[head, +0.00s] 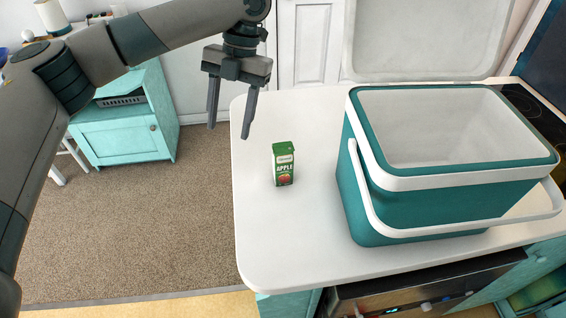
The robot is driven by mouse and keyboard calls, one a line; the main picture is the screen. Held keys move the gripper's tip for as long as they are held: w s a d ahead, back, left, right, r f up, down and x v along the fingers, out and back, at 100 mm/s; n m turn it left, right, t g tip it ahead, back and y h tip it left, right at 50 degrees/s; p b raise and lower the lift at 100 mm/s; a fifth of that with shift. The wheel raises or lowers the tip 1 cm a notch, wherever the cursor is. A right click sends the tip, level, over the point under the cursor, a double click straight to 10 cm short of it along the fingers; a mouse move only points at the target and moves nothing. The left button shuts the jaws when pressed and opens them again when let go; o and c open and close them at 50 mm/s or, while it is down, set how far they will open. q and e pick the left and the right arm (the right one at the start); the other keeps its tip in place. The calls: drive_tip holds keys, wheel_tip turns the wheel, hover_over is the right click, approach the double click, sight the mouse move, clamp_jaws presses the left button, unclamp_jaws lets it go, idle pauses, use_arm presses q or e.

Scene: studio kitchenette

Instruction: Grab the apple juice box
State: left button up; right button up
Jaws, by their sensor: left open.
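The apple juice box (283,165) is small and green with a red picture and the word APPLE on its front. It stands upright on the white counter, near the counter's left side. My left gripper (229,133) hangs above and to the left of the box in the picture, fingers pointing down. Its two fingers are apart with nothing between them, and it does not touch the box. My right gripper is not in the picture.
A teal and white cooler (440,210) stands right of the box with its lid (425,40) raised; its visible inside is bare. The white counter (290,240) is clear around the box. A dark cooktop (535,110) lies behind the cooler. A teal cabinet (120,140) stands at left.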

use_arm(q)
drive_tip(key=d+r+n+t+p, duration=0.1)
drive_tip(key=d+n, duration=0.4)
drive_tip(key=n, duration=0.4)
wheel_tip(320, 180, up, 3)
drive_tip(key=n+t+h+p, duration=0.2)
drive_tip(key=n, duration=1.2)
hover_over(281, 146)
drive_tip(key=shift+w, duration=0.1)
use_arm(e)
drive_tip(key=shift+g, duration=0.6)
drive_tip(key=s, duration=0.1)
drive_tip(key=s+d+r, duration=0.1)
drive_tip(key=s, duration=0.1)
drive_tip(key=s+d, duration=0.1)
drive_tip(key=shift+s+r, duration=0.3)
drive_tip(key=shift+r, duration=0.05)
use_arm(q)
wheel_tip(281, 146, down, 12)
drive_tip(key=p, duration=0.3)
drive_tip(key=shift+r, duration=0.2)
drive_tip(key=shift+f, duration=0.35)
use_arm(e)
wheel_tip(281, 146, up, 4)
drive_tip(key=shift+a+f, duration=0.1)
use_arm(q)
drive_tip(key=shift+p, duration=0.35)
